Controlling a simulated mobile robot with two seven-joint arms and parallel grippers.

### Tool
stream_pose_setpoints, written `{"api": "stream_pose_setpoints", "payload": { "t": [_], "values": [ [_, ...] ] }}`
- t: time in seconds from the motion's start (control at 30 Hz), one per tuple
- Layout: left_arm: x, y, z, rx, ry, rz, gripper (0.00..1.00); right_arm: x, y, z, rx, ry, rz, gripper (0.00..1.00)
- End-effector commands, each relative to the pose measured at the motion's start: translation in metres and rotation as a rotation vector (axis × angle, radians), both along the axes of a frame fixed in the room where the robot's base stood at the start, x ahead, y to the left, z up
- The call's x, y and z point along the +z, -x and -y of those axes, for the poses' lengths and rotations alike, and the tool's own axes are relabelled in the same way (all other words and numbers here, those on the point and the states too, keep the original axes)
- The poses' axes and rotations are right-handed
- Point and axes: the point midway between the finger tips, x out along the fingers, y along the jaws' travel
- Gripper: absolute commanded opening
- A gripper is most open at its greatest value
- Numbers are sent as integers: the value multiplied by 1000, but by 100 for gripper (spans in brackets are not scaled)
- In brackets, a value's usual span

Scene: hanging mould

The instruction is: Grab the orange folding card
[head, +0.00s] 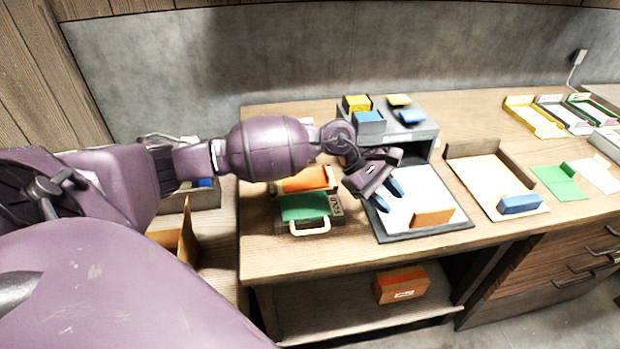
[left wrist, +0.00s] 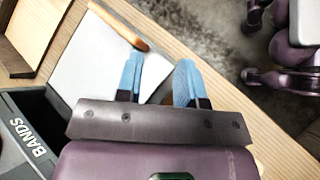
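The orange folding card (head: 433,216) stands on the white sheet of a dark-edged board (head: 408,235) on the table, near its front edge. In the left wrist view the orange card (left wrist: 120,26) shows as a narrow strip beyond the fingers. My left gripper (head: 389,195) is above the same board, to the left of the card and apart from it. In the left wrist view its two blue fingers (left wrist: 158,84) are spread with nothing held between them. My right gripper cannot be made out in either view.
A grey stand (head: 425,131) with blue and yellow blocks is behind the board. Green (head: 305,207) and orange (head: 305,180) pieces are at its left. A tray (head: 483,178) with a blue piece (head: 520,203) is at its right. An orange box (head: 401,285) is on the shelf below.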

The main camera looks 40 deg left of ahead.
Motion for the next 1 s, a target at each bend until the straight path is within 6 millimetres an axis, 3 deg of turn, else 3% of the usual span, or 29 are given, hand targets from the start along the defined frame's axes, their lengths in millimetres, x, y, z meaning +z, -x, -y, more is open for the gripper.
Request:
{"api": "stream_pose_setpoints", "payload": {
  "t": [0.2, 0.3, 0.4, 0.5, 0.63, 1.0],
  "values": [
    [15, -31, -102, -235, -523, 67, 35, 0, 0, -1, -2, -2, 0, 43],
    [29, -39, -142, -301, -691, 50, 35, 0, 0, -2, -5, -5, 1, 43],
    [42, -42, -170, -341, -803, 26, 35, 0, -1, -3, -7, -9, 2, 43],
    [49, -43, -185, -361, -862, 7, 35, 0, -1, -4, -10, -13, 2, 43],
    [46, -43, -190, -371, -882, -1, 35, 0, -1, -4, -9, -12, 1, 43],
    [-1, -43, -190, -369, -879, -2, 35, -4, 1, -2, -4, -5, -5, 43]
  ]
}}
